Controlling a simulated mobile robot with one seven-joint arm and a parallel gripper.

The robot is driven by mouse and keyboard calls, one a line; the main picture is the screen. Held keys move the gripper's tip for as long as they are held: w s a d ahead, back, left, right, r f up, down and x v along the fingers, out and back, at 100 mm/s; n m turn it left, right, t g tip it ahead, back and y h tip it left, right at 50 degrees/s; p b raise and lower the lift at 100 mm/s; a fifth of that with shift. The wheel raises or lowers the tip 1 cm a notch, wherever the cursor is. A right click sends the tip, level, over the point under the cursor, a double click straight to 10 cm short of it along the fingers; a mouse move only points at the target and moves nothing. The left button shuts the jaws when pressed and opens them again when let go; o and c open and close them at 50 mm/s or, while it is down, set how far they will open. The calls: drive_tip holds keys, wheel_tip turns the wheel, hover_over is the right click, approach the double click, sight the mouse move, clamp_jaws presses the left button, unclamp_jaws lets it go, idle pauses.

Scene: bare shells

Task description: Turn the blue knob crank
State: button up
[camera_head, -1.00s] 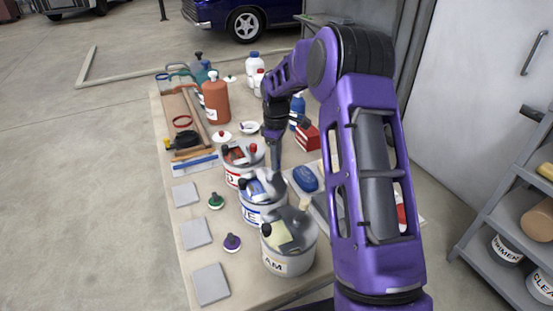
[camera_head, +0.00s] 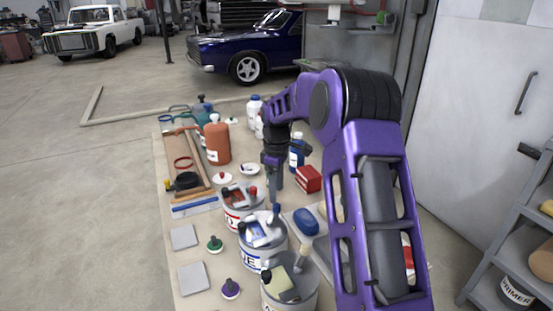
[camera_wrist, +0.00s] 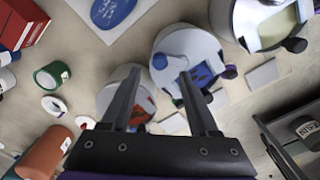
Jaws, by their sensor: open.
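The middle can (camera_head: 256,259) has blue lettering and a grey crank on its lid. The crank's blue knob (camera_head: 276,209) stands close under my gripper (camera_head: 276,198) in the head view. In the wrist view, the blue knob (camera_wrist: 159,61) appears between the tips of my open fingers (camera_wrist: 160,71), at the end of the pale crank arm (camera_wrist: 190,46). Nothing is held. I cannot tell whether the knob is between the fingers in depth or just below them. My arm covers part of the table at right.
A can with red lettering (camera_head: 232,216) stands behind, and a can with a cream patch (camera_head: 305,294) in front. A blue oval piece (camera_head: 306,222) and a red box (camera_head: 308,179) lie right of them. Grey tiles (camera_head: 192,278) lie at left; bottles (camera_head: 216,143) stand farther back.

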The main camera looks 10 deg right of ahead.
sight(276, 204)
wheel_tip(276, 204, up, 12)
idle(0.3)
